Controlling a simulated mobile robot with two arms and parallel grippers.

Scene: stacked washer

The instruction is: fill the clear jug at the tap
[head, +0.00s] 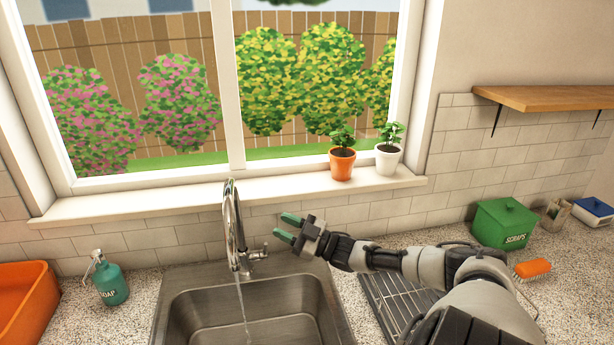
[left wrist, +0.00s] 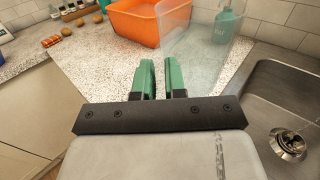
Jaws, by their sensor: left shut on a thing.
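The tap (head: 234,225) stands at the back of the steel sink (head: 262,330), and a thin stream of water falls from its spout. My right gripper (head: 287,227) is open and empty, just right of the tap and above its side lever (head: 259,254), apart from it. My left gripper (left wrist: 158,78) does not show in the head view. In the left wrist view its green fingers are shut on the clear jug (left wrist: 205,45), whose see-through walls show beyond the fingertips. The jug is out of the head view, and its contents cannot be made out.
A soap bottle (head: 110,280) and an orange tub (head: 22,300) stand left of the sink. A drying rack (head: 385,300), a green scraps box (head: 504,224) and an orange brush (head: 532,268) are to the right. Two potted plants (head: 342,163) stand on the sill.

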